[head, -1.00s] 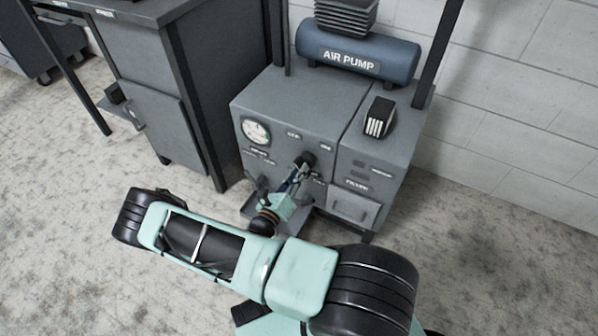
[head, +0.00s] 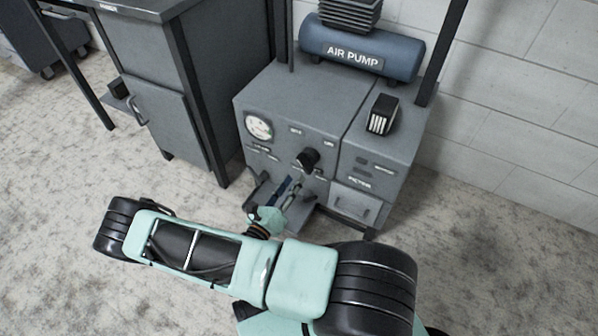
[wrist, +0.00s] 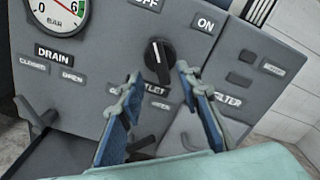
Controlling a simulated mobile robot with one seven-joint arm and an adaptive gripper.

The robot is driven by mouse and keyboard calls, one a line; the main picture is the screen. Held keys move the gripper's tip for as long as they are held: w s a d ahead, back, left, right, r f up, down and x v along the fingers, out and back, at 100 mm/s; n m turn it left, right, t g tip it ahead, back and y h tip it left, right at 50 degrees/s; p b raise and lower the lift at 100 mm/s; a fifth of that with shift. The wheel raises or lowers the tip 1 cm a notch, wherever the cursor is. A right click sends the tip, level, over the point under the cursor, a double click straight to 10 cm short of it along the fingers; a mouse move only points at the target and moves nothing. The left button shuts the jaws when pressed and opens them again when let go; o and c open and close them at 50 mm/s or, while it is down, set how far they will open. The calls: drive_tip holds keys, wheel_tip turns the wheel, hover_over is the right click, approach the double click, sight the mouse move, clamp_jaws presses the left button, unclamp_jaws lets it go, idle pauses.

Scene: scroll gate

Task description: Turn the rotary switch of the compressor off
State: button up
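The compressor is a grey cabinet (head: 290,105) with a blue tank marked AIR PUMP (head: 362,50) on top. Its black rotary switch (head: 308,158) sticks out of the front panel. In the wrist view the switch (wrist: 159,60) shows a white line pointing up and slightly left, toward the OFF label (wrist: 147,3). The ON label (wrist: 205,24) is to its upper right. My gripper (head: 291,189) is in front of the panel, below the switch. In the wrist view its two fingers (wrist: 158,82) are spread apart with nothing between them, clear of the switch.
A pressure gauge (head: 258,127) is at the panel's upper left. A DRAIN label (wrist: 54,53) and a dark lever (wrist: 37,115) are at the lower left, and an outlet lever (wrist: 142,143) sits below the switch. A grey workbench cabinet (head: 165,110) stands to the left.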

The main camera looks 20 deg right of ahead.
drive_tip(key=v, duration=0.5)
drive_tip(key=shift+s+a, duration=0.1)
idle(0.3)
